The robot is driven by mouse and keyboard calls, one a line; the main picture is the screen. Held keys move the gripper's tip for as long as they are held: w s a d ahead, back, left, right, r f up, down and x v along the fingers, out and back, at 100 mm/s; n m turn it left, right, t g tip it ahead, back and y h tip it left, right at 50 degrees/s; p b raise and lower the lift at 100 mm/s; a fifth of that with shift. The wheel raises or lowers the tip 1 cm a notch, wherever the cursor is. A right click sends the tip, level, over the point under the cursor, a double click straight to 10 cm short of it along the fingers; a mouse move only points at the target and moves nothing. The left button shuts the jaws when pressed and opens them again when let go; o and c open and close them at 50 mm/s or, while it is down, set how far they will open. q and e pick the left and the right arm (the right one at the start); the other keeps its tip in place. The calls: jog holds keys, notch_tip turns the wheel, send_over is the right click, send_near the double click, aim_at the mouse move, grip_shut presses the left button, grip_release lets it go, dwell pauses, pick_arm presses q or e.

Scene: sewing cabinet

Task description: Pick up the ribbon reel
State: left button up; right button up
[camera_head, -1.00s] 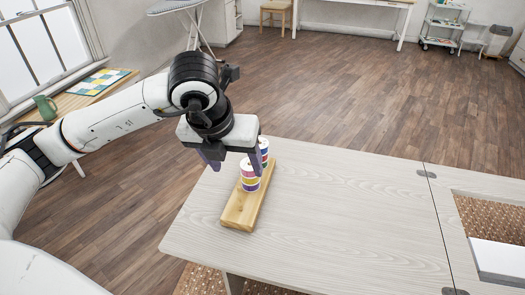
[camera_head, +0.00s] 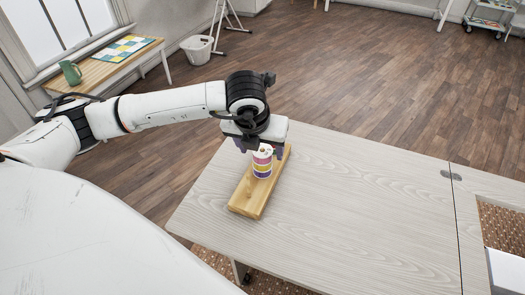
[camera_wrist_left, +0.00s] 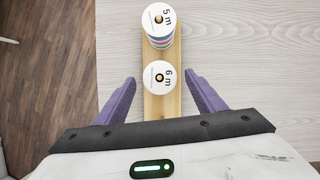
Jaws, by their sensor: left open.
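A wooden stand (camera_head: 244,207) lies near the left edge of the pale table and holds white-topped ribbon reels. In the head view a reel stack with pink, yellow and purple bands (camera_head: 262,165) stands on it. In the left wrist view a reel marked "6 m" (camera_wrist_left: 160,76) is nearer, and a reel marked "5 m" (camera_wrist_left: 160,18) tops a stack farther along the stand. My left gripper (camera_head: 261,150) is open above the stand. Its purple fingers (camera_wrist_left: 161,81) lie either side of the "6 m" reel, with gaps on both sides. In the head view the gripper hides part of the reels.
The pale wood-grain table (camera_head: 345,215) is clear to the right of the stand. A seam and an opening lie at its right. A side table (camera_head: 100,75) with a green mug (camera_head: 71,72) and a white basket (camera_head: 198,48) stand beyond my left arm.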

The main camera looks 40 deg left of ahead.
aim_at(261, 154)
pick_arm(q)
jog(key=shift+w+f, duration=0.15)
jog(key=shift+f, duration=0.15)
jog(key=c, duration=1.1)
notch_tip(261, 154, up, 10)
jog(key=shift+r+b, duration=0.1)
jog(key=shift+b, duration=0.4)
jog(key=shift+c, duration=0.2)
